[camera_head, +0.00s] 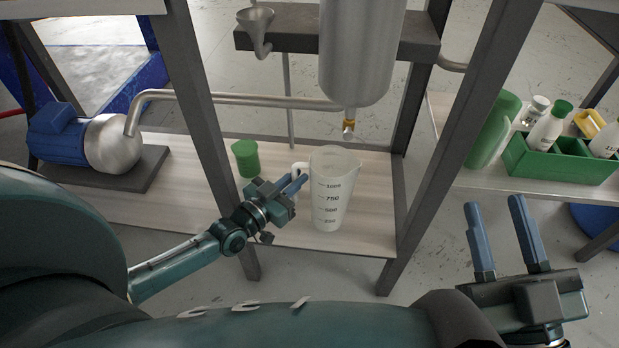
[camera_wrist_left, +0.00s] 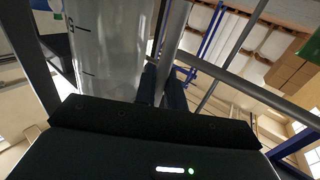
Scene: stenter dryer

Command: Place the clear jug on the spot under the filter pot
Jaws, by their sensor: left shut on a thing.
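The clear jug (camera_head: 333,190) is upright, with volume marks on its side and a handle on its left. My left gripper (camera_head: 297,183) is shut on the jug's handle from the left. In the left wrist view the jug (camera_wrist_left: 108,40) fills the upper left, next to the gripper fingers (camera_wrist_left: 162,88). The filter pot (camera_head: 358,50) is a large grey cylinder above and a little right of the jug, with a brass outlet at its bottom. The spot under it is not clearly visible. I cannot tell whether the jug's base touches the shelf. My right gripper (camera_head: 505,235) is open and empty at the lower right.
The wooden shelf (camera_head: 372,225) lies between dark metal posts (camera_head: 210,125). A green cup (camera_head: 246,158) stands behind my left gripper. A blue-and-silver pump (camera_head: 85,140) is at left, a metal funnel (camera_head: 257,30) above. A green crate (camera_head: 560,160) with bottles is at right.

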